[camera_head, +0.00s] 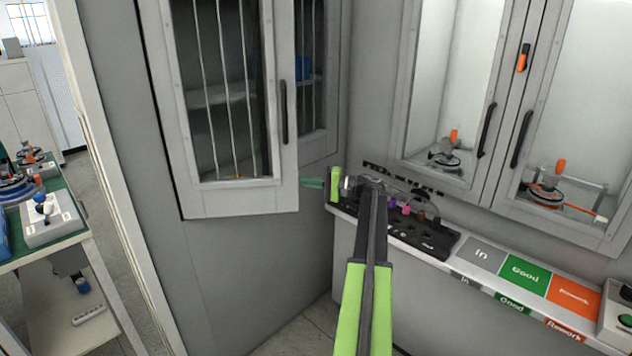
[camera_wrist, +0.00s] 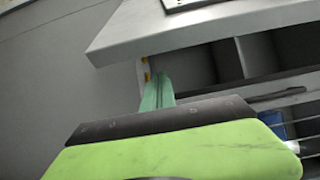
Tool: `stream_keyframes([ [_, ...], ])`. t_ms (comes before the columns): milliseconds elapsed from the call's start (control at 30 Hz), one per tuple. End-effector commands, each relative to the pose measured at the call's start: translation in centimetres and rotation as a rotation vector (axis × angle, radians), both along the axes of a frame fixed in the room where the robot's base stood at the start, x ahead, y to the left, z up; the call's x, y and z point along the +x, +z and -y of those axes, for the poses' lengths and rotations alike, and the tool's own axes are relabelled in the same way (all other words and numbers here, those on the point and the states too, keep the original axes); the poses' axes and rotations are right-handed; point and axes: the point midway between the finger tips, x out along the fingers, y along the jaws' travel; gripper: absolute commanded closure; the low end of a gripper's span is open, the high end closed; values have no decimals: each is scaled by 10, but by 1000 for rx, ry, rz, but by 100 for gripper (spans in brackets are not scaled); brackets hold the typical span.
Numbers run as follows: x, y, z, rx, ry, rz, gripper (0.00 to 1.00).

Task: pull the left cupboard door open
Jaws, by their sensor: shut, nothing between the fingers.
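The left cupboard door (camera_head: 233,201) is a grey framed door with a barred glass pane and a black handle (camera_head: 284,112) near its right edge. It stands partly open, swung out from the cupboard. My gripper (camera_head: 312,183) has green fingers, shut and empty. They are just right of the door's lower free corner, well below the handle. I cannot tell whether the fingers touch the door.
A second barred door (camera_head: 318,150) is behind the free edge. Right of it, a glass-fronted cabinet (camera_head: 400,150) hangs above a bench with a black tool tray (camera_head: 440,240) and coloured In, Good and Rework labels (camera_head: 525,272). A workbench (camera_head: 75,235) stands at far left.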

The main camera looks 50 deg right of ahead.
Motion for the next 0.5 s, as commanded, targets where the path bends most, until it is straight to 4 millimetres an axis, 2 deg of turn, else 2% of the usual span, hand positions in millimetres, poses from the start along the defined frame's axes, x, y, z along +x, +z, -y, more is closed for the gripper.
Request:
stream_keyframes([
  [33, -9, 0, -8, 0, -2, 0, 100],
  [200, -20, 0, -16, 0, -1, 0, 100],
  [500, -22, 0, -17, 0, -2, 0, 100],
])
